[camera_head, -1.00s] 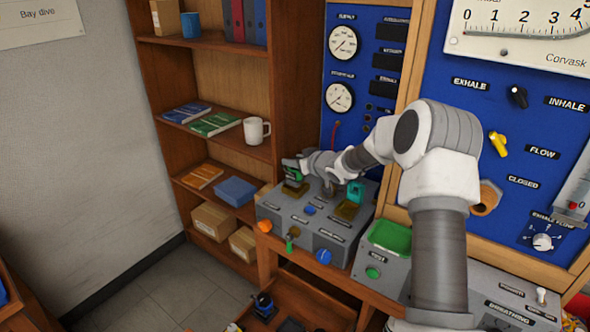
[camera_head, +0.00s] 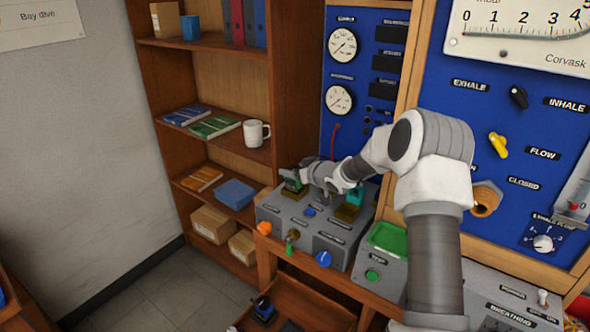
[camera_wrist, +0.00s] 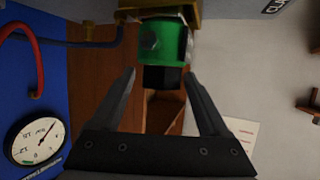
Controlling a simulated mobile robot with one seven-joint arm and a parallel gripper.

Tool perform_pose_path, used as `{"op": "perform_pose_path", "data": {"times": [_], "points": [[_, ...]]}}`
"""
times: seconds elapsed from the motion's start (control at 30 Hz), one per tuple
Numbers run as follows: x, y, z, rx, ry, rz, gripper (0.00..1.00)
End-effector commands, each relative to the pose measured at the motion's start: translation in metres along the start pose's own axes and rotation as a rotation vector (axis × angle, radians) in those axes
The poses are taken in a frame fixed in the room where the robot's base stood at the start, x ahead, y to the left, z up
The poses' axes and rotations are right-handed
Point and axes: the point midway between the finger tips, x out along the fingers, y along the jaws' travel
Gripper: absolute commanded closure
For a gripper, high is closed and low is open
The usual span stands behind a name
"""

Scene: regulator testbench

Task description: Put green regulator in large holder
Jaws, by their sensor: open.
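The green regulator (camera_head: 293,183) sits at a brass holder (camera_head: 291,193) on the left of the grey console. In the wrist view, the green regulator (camera_wrist: 172,40) has its black end between or just past my fingertips, and the brass holder (camera_wrist: 128,14) is at its far side. My gripper (camera_wrist: 160,74) is open, with a gap on both sides of the regulator. In the head view, my gripper (camera_head: 302,177) is small and close to the regulator. How deep the regulator sits in the holder is hidden.
A teal regulator (camera_head: 355,192) stands at another brass holder (camera_head: 347,211) to the right. The console (camera_head: 276,216) has an orange knob (camera_head: 264,228) and a blue knob (camera_head: 323,259) at its front. The shelf unit with a white mug (camera_head: 256,133) stands left. My arm covers part of the blue panel.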

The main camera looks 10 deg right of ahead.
Motion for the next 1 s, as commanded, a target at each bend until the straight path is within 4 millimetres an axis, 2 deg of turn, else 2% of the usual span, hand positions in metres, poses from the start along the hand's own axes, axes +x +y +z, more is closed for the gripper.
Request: {"op": "perform_pose_path", "data": {"times": [0.13, 0.27, 0.7, 0.83, 1.0], "points": [[-0.003, 0.0, -0.005, -0.001, 0.0, 0.0, 0.22], [-0.017, 0.001, -0.004, -0.001, 0.001, 0.001, 0.22], [-0.101, 0.001, -0.004, 0.0, 0.0, 0.002, 0.22], [-0.115, 0.001, -0.003, 0.0, 0.0, 0.002, 0.22], [-0.121, 0.0, -0.003, 0.0, 0.0, 0.0, 0.22]]}}
